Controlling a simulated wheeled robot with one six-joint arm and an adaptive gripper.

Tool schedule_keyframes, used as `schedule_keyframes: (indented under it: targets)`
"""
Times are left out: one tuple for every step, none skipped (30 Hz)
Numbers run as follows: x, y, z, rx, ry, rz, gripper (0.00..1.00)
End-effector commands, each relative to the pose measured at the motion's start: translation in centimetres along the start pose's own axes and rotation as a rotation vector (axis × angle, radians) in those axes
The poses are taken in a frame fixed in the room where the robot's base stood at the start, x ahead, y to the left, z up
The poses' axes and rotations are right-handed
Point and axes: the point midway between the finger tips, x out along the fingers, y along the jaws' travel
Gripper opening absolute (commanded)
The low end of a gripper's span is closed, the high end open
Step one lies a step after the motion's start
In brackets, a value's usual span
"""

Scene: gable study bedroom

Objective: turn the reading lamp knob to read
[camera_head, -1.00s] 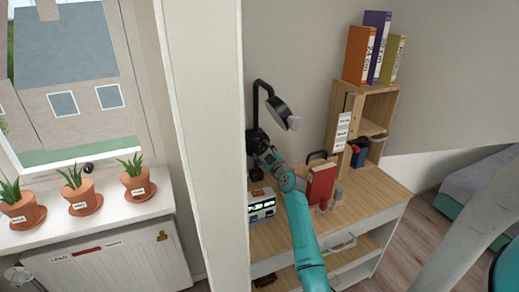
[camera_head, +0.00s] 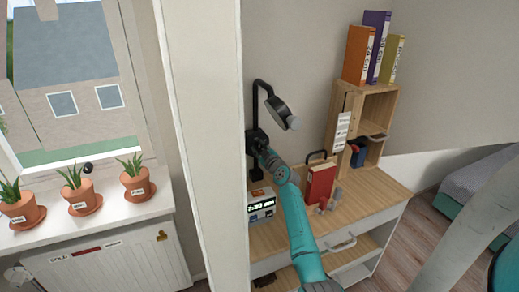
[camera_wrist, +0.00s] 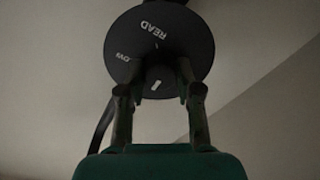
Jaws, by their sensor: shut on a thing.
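The reading lamp (camera_head: 270,100) stands at the back wall, with a black arm and a round head. Its black dial plate (camera_wrist: 180,40) fills the top of the wrist view, with READ printed near the top and a smaller, hard-to-read label at left. The knob (camera_wrist: 158,78) sits low on the plate and carries a short, slanted white mark. My gripper (camera_wrist: 161,80) is shut on the knob, one finger on each side. In the head view my wrist hides most of the gripper and knob. The mark's exact alignment with READ is unclear.
A clock (camera_head: 262,206) stands on the wooden desk (camera_head: 365,200) below my wrist. A red book (camera_head: 320,182) and a shelf box (camera_head: 372,125) with upright binders are to the right. A pale wall post (camera_head: 205,150) stands close at left.

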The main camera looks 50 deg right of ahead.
Motion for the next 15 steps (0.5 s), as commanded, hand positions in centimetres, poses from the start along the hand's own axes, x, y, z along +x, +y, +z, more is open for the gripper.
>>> schedule_keyframes:
  targets:
    - [0.00,-0.01,0.01,0.001,0.000,0.000,0.00]
    - [-0.01,-0.02,0.01,0.003,0.000,0.000,0.00]
    - [-0.01,-0.02,0.01,0.007,0.000,0.000,0.00]
    - [-0.01,-0.02,0.01,0.011,0.000,0.000,0.00]
    - [-0.01,-0.02,0.02,0.016,0.000,0.000,0.00]
    - [-0.01,-0.02,0.02,0.027,0.001,0.000,0.00]
    - [-0.01,-0.02,0.02,0.036,0.001,0.000,0.00]
    - [-0.01,-0.02,0.02,0.046,0.001,0.001,0.00]
    - [-0.01,-0.01,0.02,0.063,0.002,0.001,0.00]
    - [-0.01,-0.01,0.03,0.078,0.002,0.001,0.00]
    - [-0.01,-0.01,0.03,0.094,0.003,0.002,0.00]
    - [-0.01,-0.01,0.04,0.119,0.003,0.002,0.00]
    - [-0.01,0.00,0.04,0.139,0.004,0.003,0.00]
    - [-0.01,0.00,0.05,0.160,0.005,0.003,0.00]
    - [-0.01,0.00,0.06,0.191,0.006,0.004,0.00]
